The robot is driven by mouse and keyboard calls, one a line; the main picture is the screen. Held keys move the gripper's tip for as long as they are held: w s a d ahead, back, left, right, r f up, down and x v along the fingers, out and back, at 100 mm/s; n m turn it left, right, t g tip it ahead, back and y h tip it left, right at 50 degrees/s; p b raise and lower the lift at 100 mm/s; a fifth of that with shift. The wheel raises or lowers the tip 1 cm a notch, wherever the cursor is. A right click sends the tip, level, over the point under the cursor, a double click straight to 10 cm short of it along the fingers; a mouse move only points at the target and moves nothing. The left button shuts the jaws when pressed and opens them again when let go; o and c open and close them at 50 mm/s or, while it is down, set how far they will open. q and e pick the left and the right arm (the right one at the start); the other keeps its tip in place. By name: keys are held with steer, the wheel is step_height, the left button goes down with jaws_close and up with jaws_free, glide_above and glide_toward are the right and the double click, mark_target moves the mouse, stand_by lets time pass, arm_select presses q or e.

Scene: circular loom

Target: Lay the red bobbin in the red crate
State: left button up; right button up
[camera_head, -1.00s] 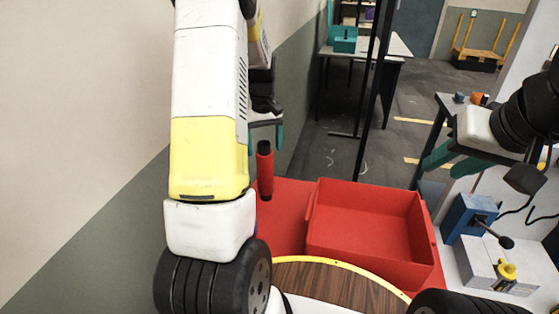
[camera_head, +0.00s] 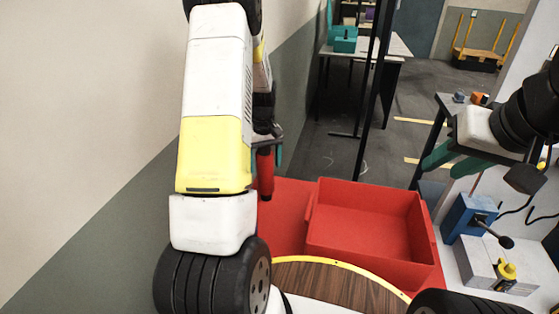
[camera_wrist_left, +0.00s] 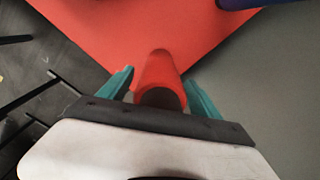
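The red bobbin (camera_head: 265,172) stands upright left of the red crate (camera_head: 372,248), partly hidden by my left arm and gripper. My left gripper (camera_head: 268,152) points down around its upper part. In the left wrist view, the bobbin (camera_wrist_left: 160,72) with its dark end lies between the two teal fingers of my left gripper (camera_wrist_left: 158,76), which look apart and not closed on it. The crate is open-topped and looks empty. My right gripper (camera_head: 452,162) is at the right, with its teal fingers apart and nothing between them.
A red surface (camera_head: 288,204) lies around the bobbin and crate. A round wooden top with a yellow rim (camera_head: 335,285) is in front of the crate.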

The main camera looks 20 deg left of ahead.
arm_select(q)
jaws_close()
steer(key=shift+r, duration=0.6)
step_height(320, 180, up, 18)
steer(key=shift+r, duration=0.15)
stand_by(1.1)
